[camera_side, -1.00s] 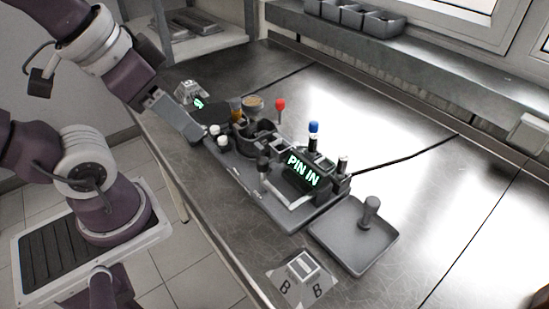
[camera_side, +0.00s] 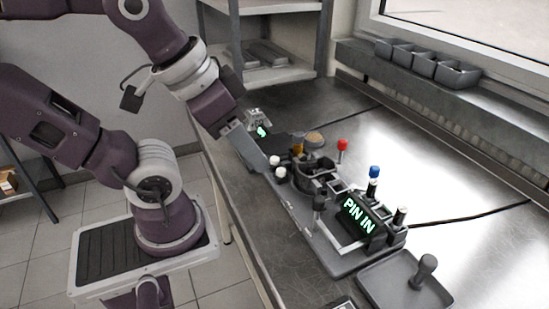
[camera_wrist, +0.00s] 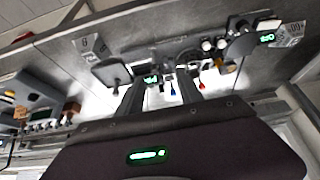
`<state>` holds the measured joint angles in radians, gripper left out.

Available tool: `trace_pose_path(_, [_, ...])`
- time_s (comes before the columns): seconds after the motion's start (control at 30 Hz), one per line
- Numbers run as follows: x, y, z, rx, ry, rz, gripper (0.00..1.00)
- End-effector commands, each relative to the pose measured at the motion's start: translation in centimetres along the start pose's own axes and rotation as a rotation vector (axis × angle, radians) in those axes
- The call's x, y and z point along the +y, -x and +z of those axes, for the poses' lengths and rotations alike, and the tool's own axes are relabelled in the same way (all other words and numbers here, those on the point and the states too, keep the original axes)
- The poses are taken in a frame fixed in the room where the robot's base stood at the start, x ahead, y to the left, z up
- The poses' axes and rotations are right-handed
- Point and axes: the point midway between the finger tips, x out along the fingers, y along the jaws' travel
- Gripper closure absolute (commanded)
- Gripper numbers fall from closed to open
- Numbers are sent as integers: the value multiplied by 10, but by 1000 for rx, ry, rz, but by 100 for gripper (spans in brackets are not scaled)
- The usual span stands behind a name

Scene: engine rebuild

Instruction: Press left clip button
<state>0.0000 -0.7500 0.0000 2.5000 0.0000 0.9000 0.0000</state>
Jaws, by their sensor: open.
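A dark fixture (camera_side: 300,215) lies along the bench, with a lit display (camera_side: 359,216) reading "PIN IN". Two white round buttons (camera_side: 277,166) sit at its near left end; they also show in the wrist view (camera_wrist: 213,44). I cannot tell for sure which part is the left clip button. My gripper (camera_side: 262,164) reaches in from the upper left and appears beside the white buttons in the side view; contact cannot be told. In the wrist view my gripper (camera_wrist: 160,82) has two fingers spread apart with nothing between them.
A red knob (camera_side: 342,144) and a blue knob (camera_side: 375,171) stand up from the fixture. A tray (camera_side: 378,283) with an upright peg (camera_side: 424,270) lies at the right front. A small unit with a green display (camera_side: 262,132) stands behind. The right of the bench is clear.

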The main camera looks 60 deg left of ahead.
Motion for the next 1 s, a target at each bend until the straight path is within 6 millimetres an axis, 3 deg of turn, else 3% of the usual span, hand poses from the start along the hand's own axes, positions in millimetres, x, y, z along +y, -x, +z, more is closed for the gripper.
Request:
trace_pose_path(0.03, [0, 0, 0, 0, 0, 0, 65])
trace_pose_path(0.2, [0, 0, 0, 0, 0, 0, 98])
trace_pose_path(0.23, [0, 0, 0, 0, 0, 0, 100])
trace_pose_path(1.0, [0, 0, 0, 0, 0, 0, 100])
